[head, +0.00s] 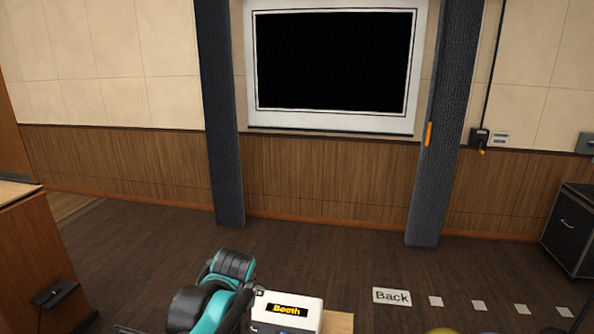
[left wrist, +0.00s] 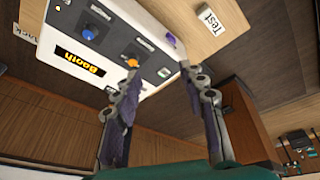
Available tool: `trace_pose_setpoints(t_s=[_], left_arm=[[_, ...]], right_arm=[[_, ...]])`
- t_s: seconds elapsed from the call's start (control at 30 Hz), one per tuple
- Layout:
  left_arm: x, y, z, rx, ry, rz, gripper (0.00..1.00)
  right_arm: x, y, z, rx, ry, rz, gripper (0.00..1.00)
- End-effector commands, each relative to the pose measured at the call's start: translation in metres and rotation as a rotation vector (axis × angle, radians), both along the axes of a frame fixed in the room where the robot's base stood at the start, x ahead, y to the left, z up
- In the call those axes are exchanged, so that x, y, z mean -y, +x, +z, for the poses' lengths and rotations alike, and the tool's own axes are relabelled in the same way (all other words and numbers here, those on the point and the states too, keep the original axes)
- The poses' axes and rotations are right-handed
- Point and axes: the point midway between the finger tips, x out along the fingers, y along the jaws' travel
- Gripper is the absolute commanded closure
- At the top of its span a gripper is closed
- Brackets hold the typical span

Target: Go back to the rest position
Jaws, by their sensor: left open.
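My left arm shows at the bottom of the head view, and its gripper is hidden or out of frame there. In the left wrist view my left gripper (left wrist: 158,72) is open, with its two fingers apart and nothing between them. A white control box (left wrist: 98,40) marked "Booth" lies just beyond the fingertips, with a blue knob (left wrist: 89,32), an orange knob (left wrist: 132,63) and a purple knob (left wrist: 170,40). I cannot tell whether a fingertip touches the box. The box (head: 290,300) also shows in the head view, right beside my arm. My right gripper is not seen.
The box stands on a wooden top (head: 338,322) with a "Test" label (left wrist: 208,20). A "Back" label (head: 392,296) and several small white tags lie to the right. A wooden cabinet (head: 40,260) stands left, a black case (head: 572,232) right. Open floor lies beyond.

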Motion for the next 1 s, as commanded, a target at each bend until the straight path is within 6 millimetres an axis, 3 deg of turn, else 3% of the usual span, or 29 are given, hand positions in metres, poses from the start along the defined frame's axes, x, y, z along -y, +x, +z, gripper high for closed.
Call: trace_pose_setpoints(t_s=[0.03, 0.2, 0.4, 0.6, 1.0], left_arm=[[-0.007, -0.020, -0.002, 0.017, -0.001, -0.072, 0.58], [-0.019, -0.076, -0.017, 0.102, 0.026, -0.350, 0.58], [-0.025, -0.125, -0.045, 0.206, 0.107, -0.606, 0.58], [-0.027, -0.144, -0.062, 0.257, 0.167, -0.725, 0.58], [-0.027, -0.145, -0.063, 0.263, 0.175, -0.736, 0.58]], right_arm=[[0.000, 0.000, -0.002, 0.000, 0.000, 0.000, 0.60], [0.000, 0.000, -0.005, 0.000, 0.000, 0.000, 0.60], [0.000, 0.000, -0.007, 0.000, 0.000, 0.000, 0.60], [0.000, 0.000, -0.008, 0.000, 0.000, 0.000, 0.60], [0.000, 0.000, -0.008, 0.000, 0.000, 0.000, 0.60]])
